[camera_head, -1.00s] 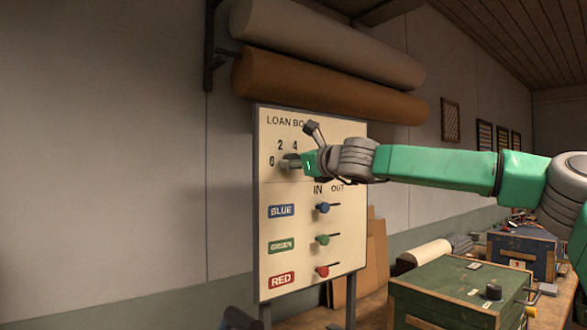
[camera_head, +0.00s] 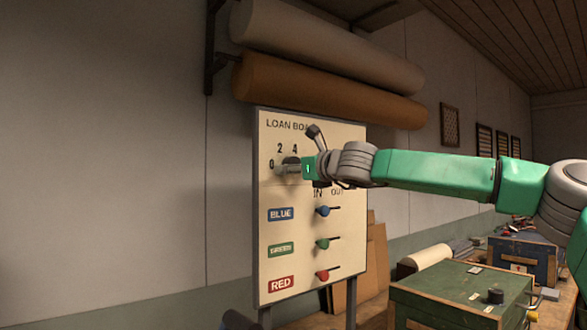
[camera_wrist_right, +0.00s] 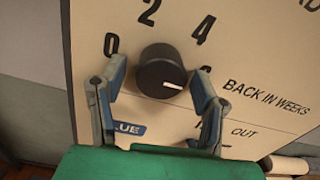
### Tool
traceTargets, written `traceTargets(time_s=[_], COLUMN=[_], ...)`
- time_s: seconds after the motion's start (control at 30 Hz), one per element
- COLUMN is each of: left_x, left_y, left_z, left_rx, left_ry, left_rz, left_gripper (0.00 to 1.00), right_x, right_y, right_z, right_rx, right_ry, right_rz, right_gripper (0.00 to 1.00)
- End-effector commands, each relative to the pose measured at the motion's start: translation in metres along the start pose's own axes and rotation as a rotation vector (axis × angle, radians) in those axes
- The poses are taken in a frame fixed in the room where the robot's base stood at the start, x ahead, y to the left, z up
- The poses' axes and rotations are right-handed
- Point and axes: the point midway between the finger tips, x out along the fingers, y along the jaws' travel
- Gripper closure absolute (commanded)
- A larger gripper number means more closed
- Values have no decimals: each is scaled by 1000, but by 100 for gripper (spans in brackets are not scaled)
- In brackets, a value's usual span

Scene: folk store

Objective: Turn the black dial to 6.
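The black dial (camera_wrist_right: 162,72) sits on the cream loan board (camera_head: 345,240), with 0, 2 and 4 printed around it. Its white pointer line points right and slightly down in the right wrist view, toward a number mostly hidden behind a finger. My right gripper (camera_wrist_right: 158,88) is open, with one finger on each side of the dial. Gaps show between the dial and both fingers in that view. In the head view, my right gripper (camera_head: 302,167) is at the board's upper part and partly covers the dial. My left gripper is not clearly in view.
Below the dial are blue (camera_head: 322,211), green (camera_head: 322,244) and red (camera_head: 322,275) sliding knobs. A green box (camera_head: 445,295) with a black knob (camera_head: 495,296) stands on the bench at right. Large rolls (camera_head: 325,90) hang above the board.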

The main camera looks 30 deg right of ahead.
Motion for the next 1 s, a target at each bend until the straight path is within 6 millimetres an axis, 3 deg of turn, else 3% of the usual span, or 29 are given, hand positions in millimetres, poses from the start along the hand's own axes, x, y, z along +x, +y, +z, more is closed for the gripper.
traceTargets(time_s=[0.37, 0.7, 1.0], left_x=[-1, -1, 0], left_y=[-1, 0, -1], left_z=[2, 2, 1], left_rx=[0, 0, 0], left_ry=[2, 3, 2], left_rz=[1, 0, 1], left_gripper=[60, 60, 60], right_x=[-14, -83, -116], right_y=[0, -2, -2], right_z=[6, 3, 0], right_rx=[-1, 3, 2], right_ry=[-9, -8, -3], right_rz=[0, 0, -1], right_gripper=[44, 44, 44])
